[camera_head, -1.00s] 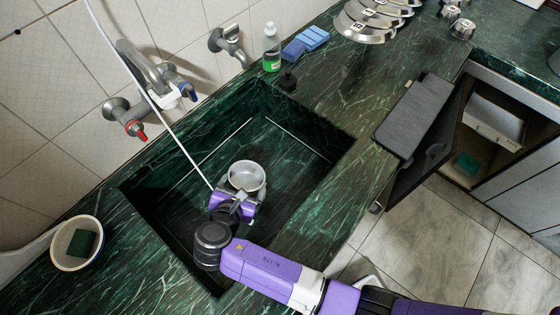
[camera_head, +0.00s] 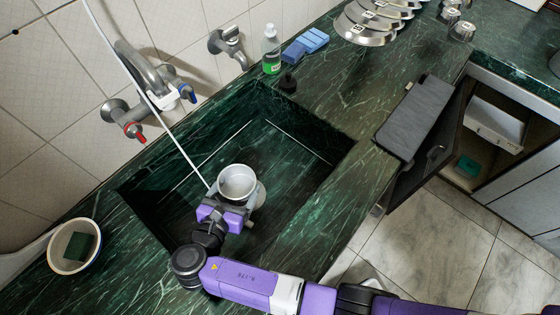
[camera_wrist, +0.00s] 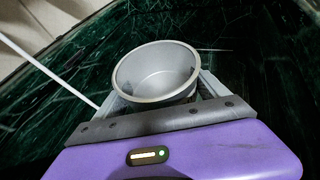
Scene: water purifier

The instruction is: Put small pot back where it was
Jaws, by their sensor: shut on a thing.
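The small pot (camera_head: 238,182) is a light grey, round, open-topped metal pot and looks empty inside. My gripper (camera_head: 233,199) is shut on it and holds it upright over the dark green marble sink (camera_head: 290,145). In the wrist view the pot (camera_wrist: 155,74) sits between the two fingers of my gripper (camera_wrist: 158,98), its open top facing the camera. Another light round shape shows partly behind the gripper, at its right; I cannot tell what it is.
A white bowl with a green sponge (camera_head: 74,246) stands on the counter at the left. A thin white hose (camera_head: 165,115) hangs into the sink.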

